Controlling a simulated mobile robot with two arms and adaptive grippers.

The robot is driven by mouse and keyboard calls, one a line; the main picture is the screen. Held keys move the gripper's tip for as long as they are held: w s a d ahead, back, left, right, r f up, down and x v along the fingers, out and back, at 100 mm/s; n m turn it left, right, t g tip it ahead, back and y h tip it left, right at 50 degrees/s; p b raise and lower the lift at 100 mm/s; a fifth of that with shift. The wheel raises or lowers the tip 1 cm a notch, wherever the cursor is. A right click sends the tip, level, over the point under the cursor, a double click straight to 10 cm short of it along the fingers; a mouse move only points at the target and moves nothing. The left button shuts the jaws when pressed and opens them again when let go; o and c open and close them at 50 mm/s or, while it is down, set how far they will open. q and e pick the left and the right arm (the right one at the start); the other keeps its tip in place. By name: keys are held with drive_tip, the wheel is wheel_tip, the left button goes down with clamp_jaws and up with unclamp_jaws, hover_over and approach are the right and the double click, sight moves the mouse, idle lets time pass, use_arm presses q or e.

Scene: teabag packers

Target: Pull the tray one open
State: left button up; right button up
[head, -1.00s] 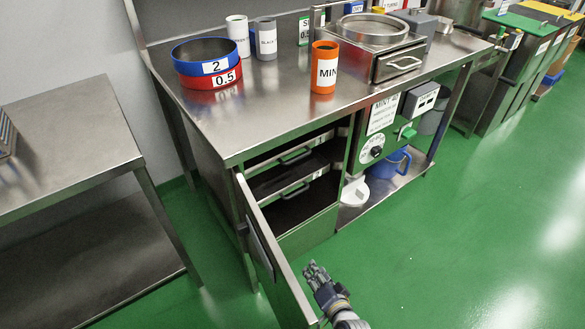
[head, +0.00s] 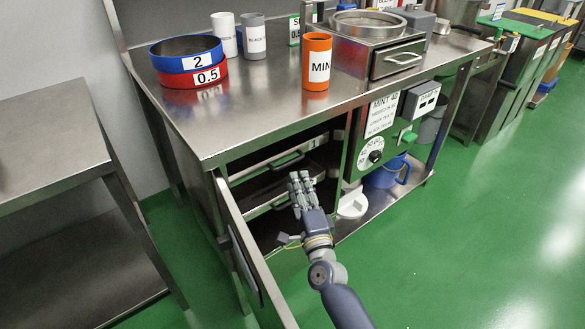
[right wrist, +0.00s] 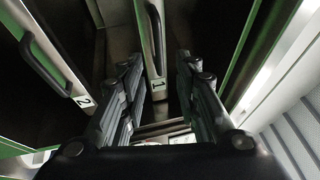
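In the right wrist view, tray one (right wrist: 140,30) has a pale front edge marked "1" and a dark bar handle (right wrist: 157,42). The handle is ahead of the gap between my right gripper's (right wrist: 160,78) spread fingers, and no grip on it shows. In the head view, my right gripper (head: 301,180) is at the open cabinet, in front of two stacked trays. The upper tray handle (head: 287,161) shows just left of the fingertips; the lower handle (head: 283,205) is partly hidden by the hand. My left gripper is out of view.
The cabinet door (head: 243,255) stands open to the left of my right arm. The steel worktop (head: 255,105) overhangs the trays. A control panel (head: 380,130) stands right of the opening. Green floor (head: 450,250) is clear at the right.

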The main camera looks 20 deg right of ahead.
drive_tip(key=w+r, duration=0.1)
drive_tip(key=w, duration=0.5)
drive_tip(key=shift+w+d+b, duration=0.15)
drive_tip(key=shift+w+b, duration=0.2)
drive_tip(key=shift+r, duration=0.1)
drive_tip(key=shift+c, duration=0.4)
clamp_jaws()
